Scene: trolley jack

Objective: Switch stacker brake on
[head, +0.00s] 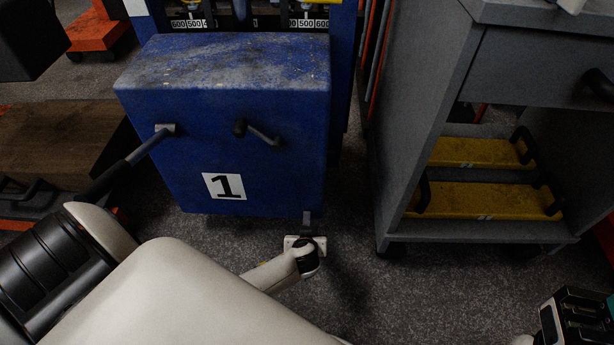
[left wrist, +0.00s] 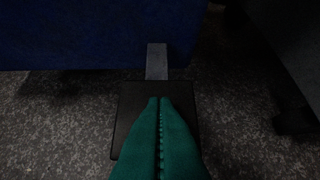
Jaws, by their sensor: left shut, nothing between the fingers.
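The blue stacker (head: 235,120), marked with a 1, stands upright ahead of me. Its brake pedal shows in the left wrist view as a dark flat plate (left wrist: 128,105) on a grey metal bar (left wrist: 156,62) that comes out from under the blue body. In the head view only the bar (head: 306,218) shows; my left wrist covers the plate. My left gripper (left wrist: 159,98) is shut and empty, its green fingertips over the plate; I cannot tell whether they touch it. My right gripper (head: 575,318) is partly in view at the bottom right, away from the stacker.
A grey trolley (head: 480,110) with yellow items on its shelves stands close on the right. A handle (head: 140,152) and a dark lever (head: 258,133) stick out of the stacker's front. A wooden block (head: 55,135) lies at the left. Carpet floor is free between stacker and trolley.

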